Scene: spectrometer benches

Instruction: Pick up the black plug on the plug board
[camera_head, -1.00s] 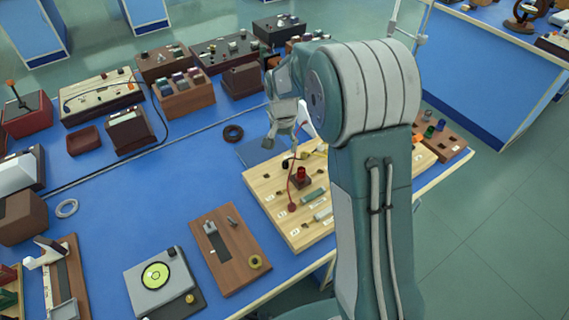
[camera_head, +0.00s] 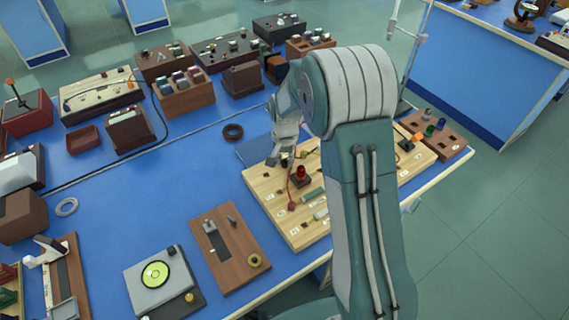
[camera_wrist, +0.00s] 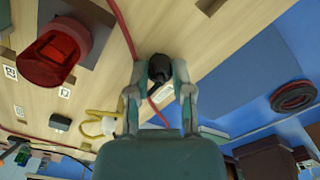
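The pale wooden plug board (camera_head: 262,187) lies on the blue bench with small parts on it. The black plug (camera_wrist: 160,68) is at the top middle of the wrist view, with a red cable close by. In the head view it is a small dark spot (camera_head: 285,162) just beside my fingers, partly hidden. My gripper (camera_wrist: 160,72) is open, with one finger on each side of the plug. Small gaps seem to show between plug and fingers; I cannot tell whether either touches. In the head view my gripper (camera_head: 279,157) is low over the board's far left part.
A red lamp (camera_wrist: 55,52) stands on the board near the plug; it also shows in the head view (camera_head: 301,174). A yellow cable with a white connector (camera_wrist: 95,125) lies nearby. My arm hides part of the board.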

